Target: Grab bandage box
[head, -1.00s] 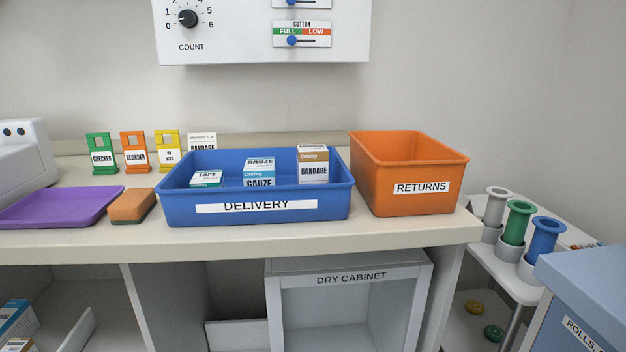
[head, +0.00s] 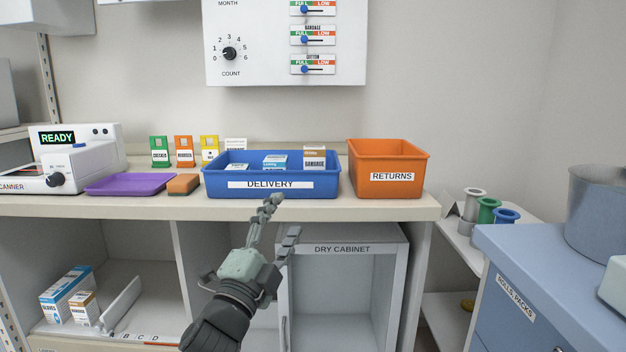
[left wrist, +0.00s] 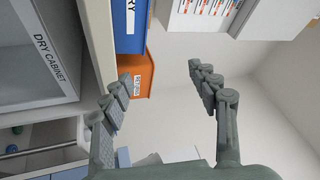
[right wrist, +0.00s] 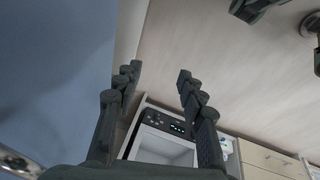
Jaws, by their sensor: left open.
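The bandage box (head: 314,160), white with a brown top band, stands at the right inside the blue delivery bin (head: 322,184) on the counter. Its lower part is hidden by the bin's front wall. My left gripper (head: 281,218) is open and empty, in front of the counter edge and below the bin in the head view. In the left wrist view its fingers (left wrist: 160,76) are apart, with part of the blue bin (left wrist: 130,28) beyond them. My right gripper (right wrist: 157,76) is open and empty in its wrist view and out of the head view.
Gauze (head: 275,161) and tape (head: 237,166) boxes share the bin. An orange returns bin (head: 390,160) stands close at its right, an orange sponge (head: 183,184) and purple tray (head: 128,184) at its left. The dry cabinet (head: 342,249) is below the counter.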

